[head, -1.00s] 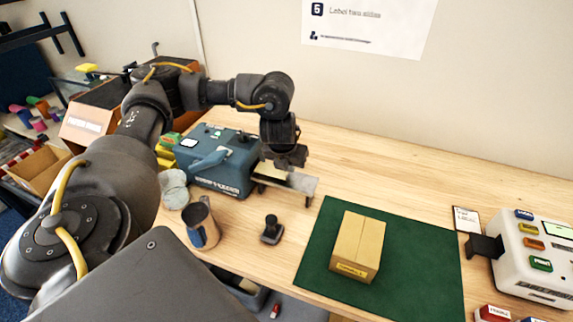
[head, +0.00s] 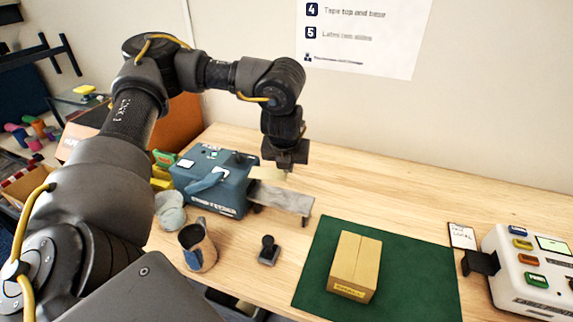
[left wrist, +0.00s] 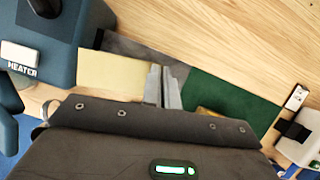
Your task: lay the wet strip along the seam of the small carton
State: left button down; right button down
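My left gripper (head: 287,170) is above the grey outfeed plate (head: 285,199) of the blue tape feeder (head: 213,182). Its fingers (left wrist: 163,86) are together in the left wrist view. They are shut on the tan strip (head: 267,174), which sticks out to the left of them and also shows in the left wrist view (left wrist: 118,73). The small carton (head: 355,262) sits closed on the green mat (head: 405,270), with its seam running lengthwise along the top. In the left wrist view only a corner of it shows. My right gripper is out of view.
A jug (head: 197,248) and a dark hand stamp (head: 268,250) stand on the bench left of the mat. A white machine with coloured buttons (head: 535,270) stands at the right. The bench behind the mat is clear.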

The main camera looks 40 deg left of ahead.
pick_arm(q)
jog(key=s+d+n+g+h, duration=0.1)
jog(key=s+d+n+g, duration=0.3)
jog(key=d+n, duration=0.4)
jog(key=s+d+r+n+g+h, duration=0.1)
jog(key=s+d+n+g, duration=0.3)
jog(key=n, duration=1.8)
jog(key=d, duration=0.4)
jog(key=shift+s+r+g, duration=0.15)
jog(key=shift+g, duration=0.15)
